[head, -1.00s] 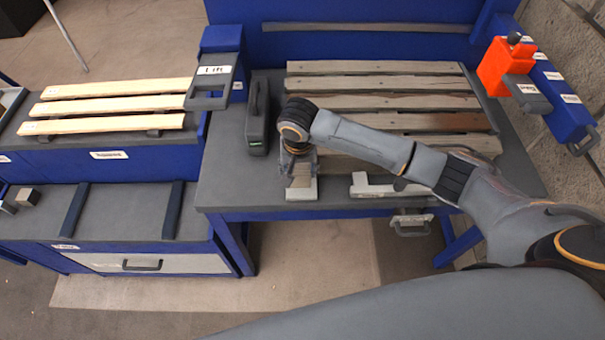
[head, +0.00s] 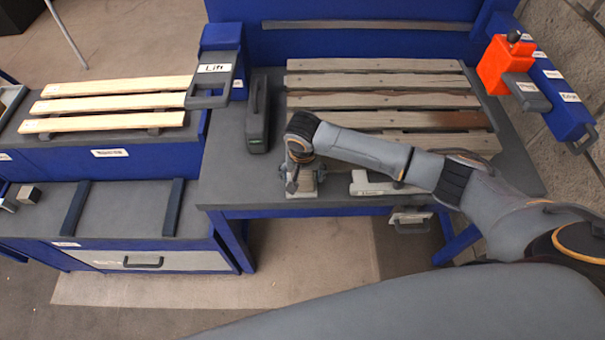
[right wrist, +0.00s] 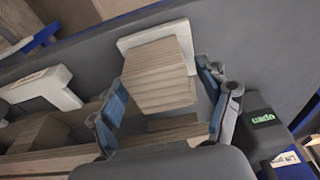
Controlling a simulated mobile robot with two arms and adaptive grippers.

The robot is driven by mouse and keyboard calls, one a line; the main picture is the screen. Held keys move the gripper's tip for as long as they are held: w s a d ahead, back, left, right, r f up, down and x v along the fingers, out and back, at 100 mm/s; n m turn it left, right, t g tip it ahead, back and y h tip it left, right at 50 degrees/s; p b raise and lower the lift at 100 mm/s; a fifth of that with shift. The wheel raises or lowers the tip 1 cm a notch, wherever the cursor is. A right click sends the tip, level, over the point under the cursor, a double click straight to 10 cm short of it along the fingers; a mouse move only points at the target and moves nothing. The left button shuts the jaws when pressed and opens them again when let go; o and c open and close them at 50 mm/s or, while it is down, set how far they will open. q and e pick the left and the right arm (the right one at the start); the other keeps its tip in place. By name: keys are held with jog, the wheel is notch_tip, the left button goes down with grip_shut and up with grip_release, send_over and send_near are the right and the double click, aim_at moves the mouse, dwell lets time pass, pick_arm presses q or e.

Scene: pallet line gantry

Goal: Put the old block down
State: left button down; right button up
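The old block (right wrist: 158,80), a weathered brown-grey wooden piece, rests at a pale plate (right wrist: 172,32) near the bench's front edge. My right gripper (right wrist: 163,80) reaches down over it with a finger on either side. Its blue inner pads show, with narrow gaps beside the block, so it looks open; contact at the fingertips is hard to judge. In the head view the right gripper (head: 301,181) hides most of the block, above the pale plate (head: 306,193). My left gripper is not in view.
A weathered slatted pallet (head: 375,83) lies behind on the bench. A dark case (head: 257,118) stands left of the gripper, and a pale clamp-like fixture (head: 372,188) lies right. An orange unit (head: 503,67) is at the far right. The lower left bench (head: 125,208) has bare room.

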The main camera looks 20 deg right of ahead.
aim_at(302, 179)
notch_tip(302, 179, up, 12)
jog(key=s, duration=0.1)
jog(key=shift+s+a+b, duration=0.25)
jog(key=shift+s+b, duration=0.1)
jog(key=shift+b, duration=0.1)
dwell(0.4)
